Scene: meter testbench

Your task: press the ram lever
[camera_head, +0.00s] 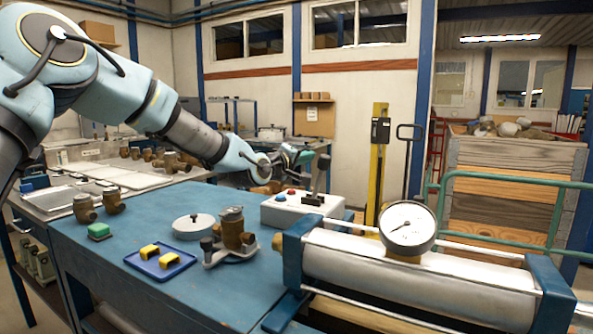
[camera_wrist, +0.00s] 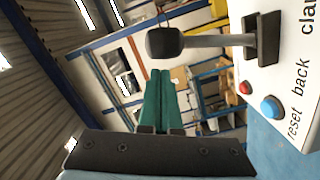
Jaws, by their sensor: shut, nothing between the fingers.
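The ram lever is a grey rod with a black knob. It stands up from a black slot on the white control box (camera_head: 285,212). In the wrist view the lever (camera_wrist: 215,41) reaches out from the box (camera_wrist: 290,105), its knob at the upper middle. My gripper (camera_head: 297,153) is by the lever, above the box, in the head view. In the wrist view its green fingers (camera_wrist: 160,73) are together and empty, with a visible gap to the knob. Contact with the lever is not seen. The box shows red and blue buttons and the words "reset", "back" and a cut-off "cla".
A cylinder bench with a dial gauge (camera_head: 407,228) stands at the right front. On the blue table (camera_head: 225,290) are a brass meter (camera_head: 233,232), a grey disc (camera_head: 194,226), a blue tray (camera_head: 140,268) with yellow parts, and a green block (camera_head: 99,231). The table's front is clear.

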